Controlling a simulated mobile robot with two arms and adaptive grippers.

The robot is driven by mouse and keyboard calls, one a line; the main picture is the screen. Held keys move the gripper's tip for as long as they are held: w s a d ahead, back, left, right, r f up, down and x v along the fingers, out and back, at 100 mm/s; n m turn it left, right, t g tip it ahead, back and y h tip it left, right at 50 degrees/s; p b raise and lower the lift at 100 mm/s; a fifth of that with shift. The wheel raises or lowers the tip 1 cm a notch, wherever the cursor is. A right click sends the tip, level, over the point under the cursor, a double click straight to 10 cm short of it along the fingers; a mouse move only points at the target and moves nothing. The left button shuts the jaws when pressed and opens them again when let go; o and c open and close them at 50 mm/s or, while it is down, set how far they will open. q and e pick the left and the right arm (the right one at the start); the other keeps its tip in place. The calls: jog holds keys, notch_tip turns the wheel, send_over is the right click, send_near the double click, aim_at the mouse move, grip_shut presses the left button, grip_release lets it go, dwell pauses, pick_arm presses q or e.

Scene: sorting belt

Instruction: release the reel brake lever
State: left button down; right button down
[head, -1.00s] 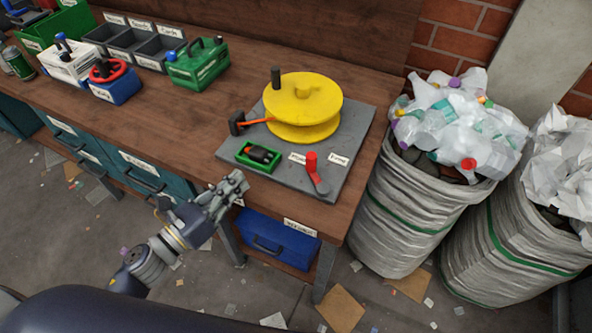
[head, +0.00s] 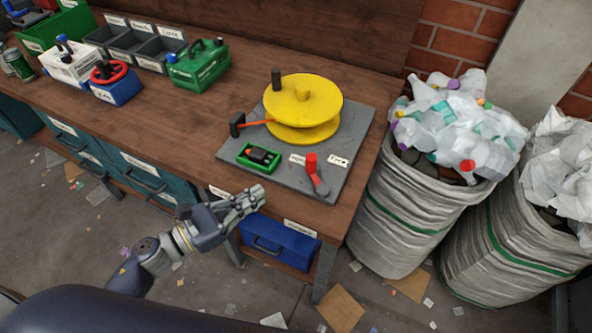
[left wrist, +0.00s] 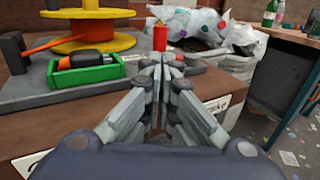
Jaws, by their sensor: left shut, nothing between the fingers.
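The brake lever (head: 311,164) has a red knob on a grey base and stands at the front right of a grey plate (head: 229,155). A yellow reel (head: 303,98) sits behind it on the same plate. My left gripper (head: 258,194) is shut and empty, in front of the bench edge, to the left of and nearer than the lever. In the left wrist view, the lever's red knob (left wrist: 160,38) shows just beyond the closed fingertips (left wrist: 164,62), which hide its lower part. They do not appear to touch it. My right gripper is not in view.
A green tray (head: 244,160) holding a dark and orange tool lies left of the lever. A blue box (head: 280,243) sits below the bench. Full sacks (head: 405,220) stand to the right.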

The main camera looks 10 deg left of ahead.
aim_at(306, 168)
pick_arm(q)
jog(key=p+x, duration=0.3)
jog(key=x, duration=0.7)
jog(key=shift+w+d, duration=0.15)
jog(key=shift+w, duration=0.05)
jog(key=shift+w+d, duration=0.4)
jog(key=g+b, duration=0.1)
jog(key=w+m+h+b, duration=0.1)
jog(key=shift+d+f+g+b, duration=0.2)
jog(key=shift+f+g+b, duration=0.1)
jog(key=shift+g+b, duration=0.1)
jog(key=shift+w+d+m, duration=0.1)
jog(key=shift+w+m, duration=0.1)
jog(key=shift+m, duration=0.1)
jog(key=shift+w+d+r, duration=0.1)
jog(key=shift+r, duration=0.1)
